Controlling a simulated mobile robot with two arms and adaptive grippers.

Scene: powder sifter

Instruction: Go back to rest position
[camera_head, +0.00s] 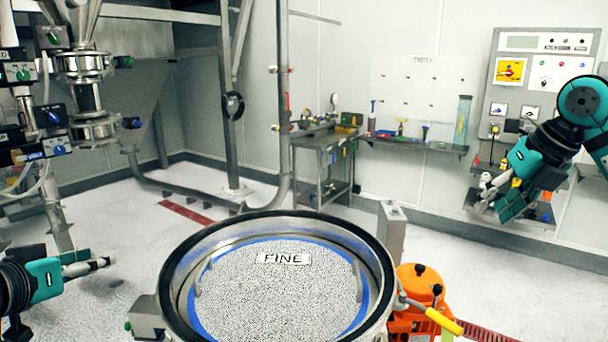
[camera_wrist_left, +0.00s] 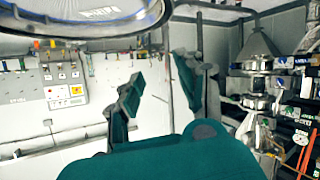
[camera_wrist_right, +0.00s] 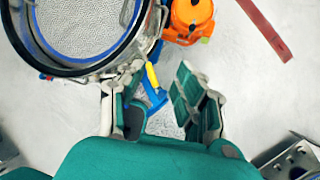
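The powder sifter (camera_head: 175,265) stands at the front centre of the head view, a round steel drum with a dark rim. Inside it is a speckled mesh screen (camera_head: 270,300) with a blue ring and a label reading FINE. My left gripper (camera_head: 90,266) is left of the sifter, apart from it; in the left wrist view its fingers (camera_wrist_left: 160,90) are spread with nothing between them. My right gripper (camera_head: 497,198) is raised at the right, apart from the sifter; in the right wrist view its fingers (camera_wrist_right: 158,100) are spread and empty.
An orange unit (camera_head: 412,295) and a yellow-handled lever (camera_head: 443,320) sit at the sifter's right side. A steel hopper with valves (camera_head: 85,75) stands at the left. A small steel table (camera_head: 325,150), a wall shelf (camera_head: 415,145) and a control panel (camera_head: 545,70) are behind. Floor between is mostly clear.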

